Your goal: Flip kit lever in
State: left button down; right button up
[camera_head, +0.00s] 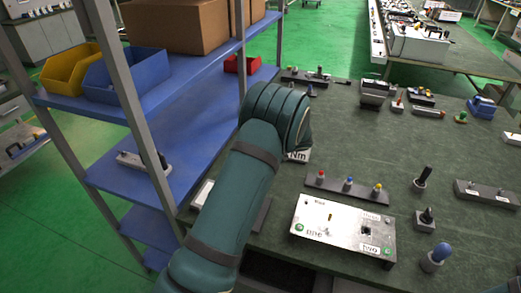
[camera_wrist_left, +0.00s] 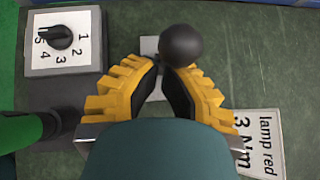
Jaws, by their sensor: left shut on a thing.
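In the left wrist view, a lever with a round black ball knob (camera_wrist_left: 182,45) stands at a pale grey plate (camera_wrist_left: 149,46). My left gripper (camera_wrist_left: 172,72) has yellow ribbed fingers with dark pads, and it is shut on the lever just below the knob. The lever's lower part is largely hidden by the fingers. In the head view my left arm covers the lever and the gripper. My right gripper is in neither view.
A rotary switch (camera_wrist_left: 62,37) with numbers sits left of the lever, and a "lamp red 3 Nm" label (camera_wrist_left: 262,142) lies at right. In the head view, a white panel box (camera_head: 343,229) and several knobs stand on the dark table. A blue shelf (camera_head: 190,125) is at left.

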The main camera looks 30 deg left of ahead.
pick_arm(q)
jog(key=a+h+p, duration=0.1)
jog(key=r+h+p, duration=0.1)
jog(key=a+h+p, duration=0.1)
jog(key=shift+s+a+r+t+h+p, duration=0.15)
jog(key=shift+s+a+t+h+p, duration=0.15)
jog(key=shift+s+t+p, duration=0.1)
jog(key=shift+s+a+h+p, duration=0.1)
jog(key=shift+a+h+p, duration=0.55)
jog(key=shift+h, duration=0.35)
jog(key=shift+a+f+p, duration=0.25)
jog(key=shift+p, duration=0.05)
jog(key=shift+s+a, duration=0.1)
jog(key=shift+a, duration=0.05)
jog(key=shift+d+r, duration=0.2)
jog(key=shift+d, duration=0.2)
jog(key=d+p+v, duration=0.1)
jog(key=v, duration=1.1)
jog(key=shift+s+d, duration=0.2)
jog(key=shift+f, duration=0.15)
